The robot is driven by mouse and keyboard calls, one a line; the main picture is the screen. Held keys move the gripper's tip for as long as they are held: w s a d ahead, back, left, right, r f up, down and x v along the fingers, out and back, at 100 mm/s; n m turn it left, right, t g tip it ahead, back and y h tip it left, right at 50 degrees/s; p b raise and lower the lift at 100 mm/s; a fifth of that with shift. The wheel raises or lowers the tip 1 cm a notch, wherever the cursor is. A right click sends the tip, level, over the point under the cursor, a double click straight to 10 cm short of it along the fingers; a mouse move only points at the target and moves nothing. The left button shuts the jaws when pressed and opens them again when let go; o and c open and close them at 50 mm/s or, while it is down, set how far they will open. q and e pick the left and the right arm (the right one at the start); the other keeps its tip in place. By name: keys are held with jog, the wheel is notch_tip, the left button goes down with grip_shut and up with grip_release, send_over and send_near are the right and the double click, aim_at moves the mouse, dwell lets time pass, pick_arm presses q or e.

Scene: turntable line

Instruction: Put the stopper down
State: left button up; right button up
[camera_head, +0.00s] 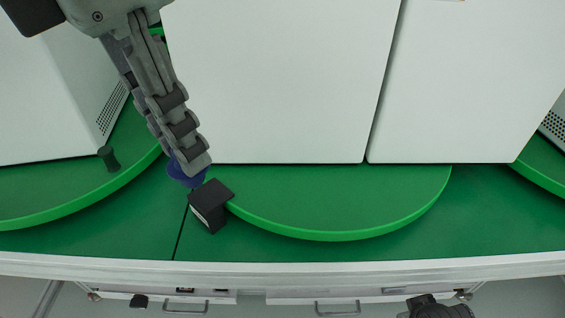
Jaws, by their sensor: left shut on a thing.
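My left gripper (188,158) reaches down from the top left and is shut on a blue-purple piece, which I take for the stopper (186,178). Only the lower part of the stopper shows below the fingertips; the rest is hidden by them. It is over the green table, close to the left edge of the middle turntable and just up and left of a black block. I cannot tell whether it touches the surface. A dark part at the bottom edge, right of centre, may be my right gripper (436,308); its fingers cannot be made out.
The black block (212,205) stands at the rim of the middle green turntable (340,205). A small dark green peg (110,158) stands on the left turntable (60,195). White housings (275,80) cover the back. The table front (330,250) is clear.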

pick_arm(q)
jog(key=w+d+f, duration=0.4)
jog(key=w+d, duration=0.1)
jog(key=w+d+f+p, duration=0.1)
jog(key=w+d+f, duration=0.2)
jog(key=shift+d, duration=0.25)
notch_tip(320, 180, down, 3)
jog(key=shift+f, duration=0.45)
pick_arm(e)
jog(key=f, duration=0.3)
jog(key=shift+w+a, duration=0.15)
jog(key=shift+w, duration=0.1)
pick_arm(q)
jog(key=shift+f, duration=0.1)
